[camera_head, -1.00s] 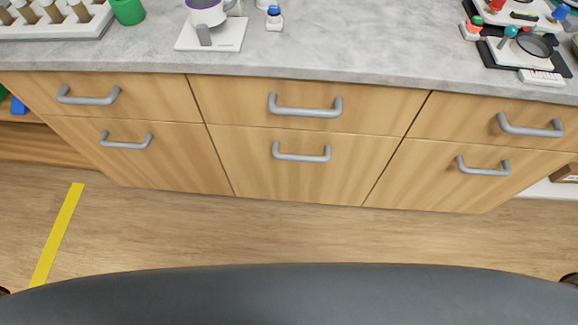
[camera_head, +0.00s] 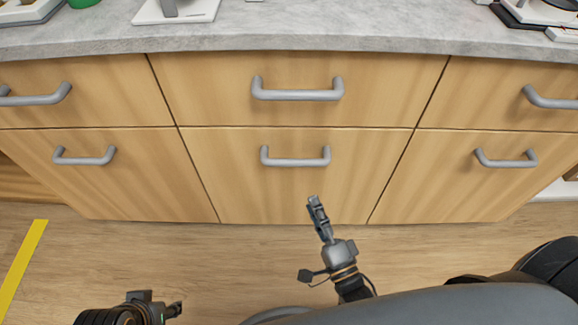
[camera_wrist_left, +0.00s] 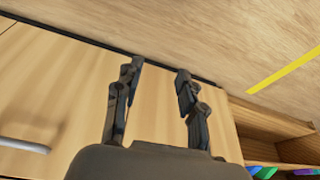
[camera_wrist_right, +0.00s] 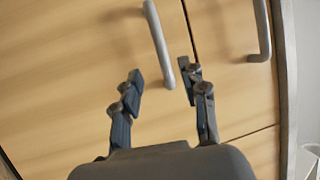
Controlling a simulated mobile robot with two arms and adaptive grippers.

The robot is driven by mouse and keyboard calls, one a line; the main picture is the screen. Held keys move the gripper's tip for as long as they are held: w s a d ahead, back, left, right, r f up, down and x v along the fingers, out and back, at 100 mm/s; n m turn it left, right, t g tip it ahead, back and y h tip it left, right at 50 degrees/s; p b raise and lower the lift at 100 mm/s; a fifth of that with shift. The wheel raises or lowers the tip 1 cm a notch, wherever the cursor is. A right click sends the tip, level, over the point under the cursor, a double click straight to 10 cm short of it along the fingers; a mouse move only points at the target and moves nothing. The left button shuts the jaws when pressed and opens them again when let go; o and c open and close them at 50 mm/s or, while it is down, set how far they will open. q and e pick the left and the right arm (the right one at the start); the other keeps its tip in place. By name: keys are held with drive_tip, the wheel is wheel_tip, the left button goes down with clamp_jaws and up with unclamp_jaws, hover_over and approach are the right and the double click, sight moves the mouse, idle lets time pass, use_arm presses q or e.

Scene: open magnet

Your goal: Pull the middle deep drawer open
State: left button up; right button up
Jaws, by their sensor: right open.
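The middle deep drawer (camera_head: 250,195) is the lower front in the centre column, and it is shut. Its grey bar handle (camera_head: 296,160) runs level across the upper part of the front. My right gripper (camera_head: 316,207) is below the handle in the head view, with nothing held. In the right wrist view its open fingers (camera_wrist_right: 162,88) are on either side of the end of the deep drawer's handle (camera_wrist_right: 158,40), which seems to lie beyond the tips. My left gripper (camera_wrist_left: 157,80) is open and empty, low at the left, facing a wooden front and the floor.
The shallow middle drawer (camera_head: 220,100) above is shut, with its own handle (camera_head: 297,94). Shut drawers with handles flank both sides. The grey countertop (camera_head: 300,38) overhangs at the top. A yellow floor strip (camera_head: 20,265) lies at the left; an open shelf (camera_wrist_left: 270,130) shows in the left wrist view.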

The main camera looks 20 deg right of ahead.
sight(294, 163)
use_arm(q)
drive_tip(key=w+d+r+t+h+b, duration=0.1)
drive_tip(key=w+d+r+t, duration=0.1)
drive_tip(key=w+t, duration=0.2)
drive_tip(key=shift+w+d+b, duration=0.2)
drive_tip(key=shift+w+b, duration=0.15)
drive_tip(key=shift+w, duration=1.45)
use_arm(e)
drive_tip(key=shift+x, duration=6.65)
drive_tip(key=shift+f, duration=0.1)
clamp_jaws()
